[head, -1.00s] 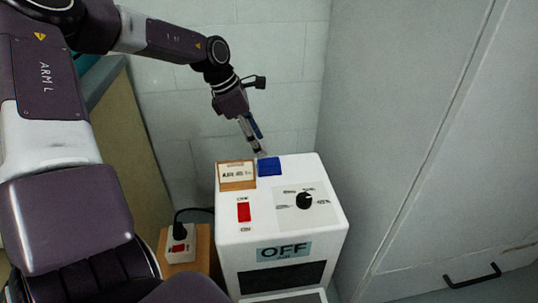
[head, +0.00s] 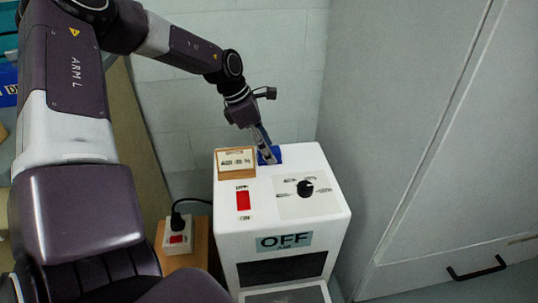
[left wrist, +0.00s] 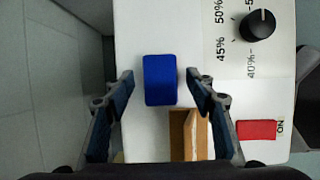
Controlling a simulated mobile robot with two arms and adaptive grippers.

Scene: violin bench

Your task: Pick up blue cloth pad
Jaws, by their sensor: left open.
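The blue cloth pad (left wrist: 160,80) lies on top of the white machine (left wrist: 140,20), near its back edge. In the head view the pad (head: 275,153) is partly hidden behind my left gripper (head: 267,157). In the left wrist view my left gripper (left wrist: 160,82) is open, with one finger on each side of the pad and gaps between them. I cannot tell how high the fingertips are above the machine top. My right gripper is not in view.
A small wooden card holder (head: 236,163) stands on the machine close to the pad. A red switch (head: 243,200) and black knob (head: 305,188) are nearby. A plugged socket block (head: 178,236) is at left. Wall and grey cabinet (head: 430,120) are close behind and right.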

